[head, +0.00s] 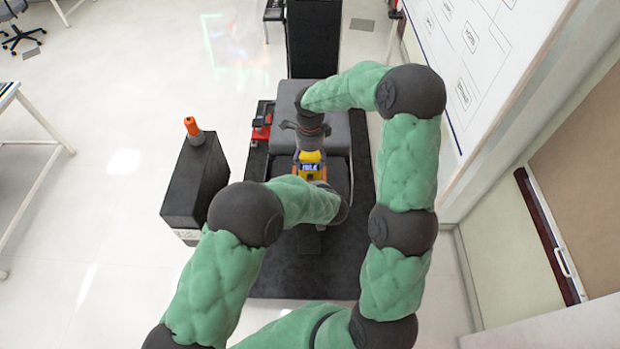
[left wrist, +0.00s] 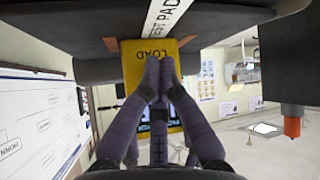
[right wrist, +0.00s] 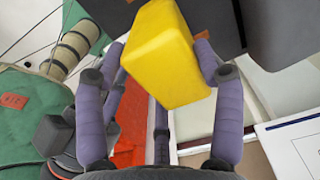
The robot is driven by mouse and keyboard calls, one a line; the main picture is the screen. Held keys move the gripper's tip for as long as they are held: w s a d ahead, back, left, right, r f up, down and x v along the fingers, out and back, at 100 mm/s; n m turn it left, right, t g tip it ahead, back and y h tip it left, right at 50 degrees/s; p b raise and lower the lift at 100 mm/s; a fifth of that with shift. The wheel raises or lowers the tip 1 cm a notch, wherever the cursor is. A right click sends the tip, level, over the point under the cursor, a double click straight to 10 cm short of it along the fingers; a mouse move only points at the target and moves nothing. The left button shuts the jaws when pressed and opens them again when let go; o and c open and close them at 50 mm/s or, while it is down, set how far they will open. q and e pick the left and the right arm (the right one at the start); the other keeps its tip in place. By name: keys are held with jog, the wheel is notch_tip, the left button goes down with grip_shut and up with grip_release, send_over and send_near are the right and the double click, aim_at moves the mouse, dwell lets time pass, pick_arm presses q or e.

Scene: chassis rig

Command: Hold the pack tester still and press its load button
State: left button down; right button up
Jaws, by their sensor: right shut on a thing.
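The pack tester (head: 311,158) is a yellow box with a small lit screen reading "IDLE". It stands at the middle of the dark rig in the head view. My right gripper (head: 309,128) is shut on it from the far side; the right wrist view shows the yellow body (right wrist: 160,60) between the two fingers. In the left wrist view the tester's yellow face (left wrist: 133,62) carries the word "LOAD". My left gripper (left wrist: 160,65) is shut and empty, fingertips together in front of that face below the word. They cover the load button, and I cannot tell whether they touch it.
A white "TEST PAD" strip (left wrist: 165,15) lies beside the tester. A dark cabinet (head: 195,180) with an orange-topped item (head: 193,128) stands left of the rig. A red device (head: 262,122) is at the rig's left edge. A whiteboard (head: 490,50) is at right. Open floor lies left.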

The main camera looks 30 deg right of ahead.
pick_arm(q)
jog(key=shift+w, duration=0.1)
pick_arm(e)
jog(key=shift+s+a+f, duration=0.1)
jog(key=shift+s+f, duration=0.05)
jog(key=shift+f, duration=0.05)
dwell(0.4)
pick_arm(q)
jog(key=shift+w+d, duration=0.25)
jog(key=shift+w, duration=0.05)
jog(key=shift+w+d, duration=0.25)
jog(key=shift+w, duration=0.15)
dwell(0.8)
jog(key=shift+s+a, duration=0.1)
jog(key=shift+s, duration=0.05)
jog(key=shift+s+a, duration=0.35)
jog(key=shift+s, duration=0.3)
jog(key=s+a, duration=0.1)
jog(key=s, duration=0.2)
jog(key=s+a, duration=0.1)
jog(key=shift+s+a, duration=0.15)
jog(key=shift+a, duration=0.15)
dwell(0.4)
pick_arm(e)
jog(key=shift+r, duration=0.1)
dwell(0.4)
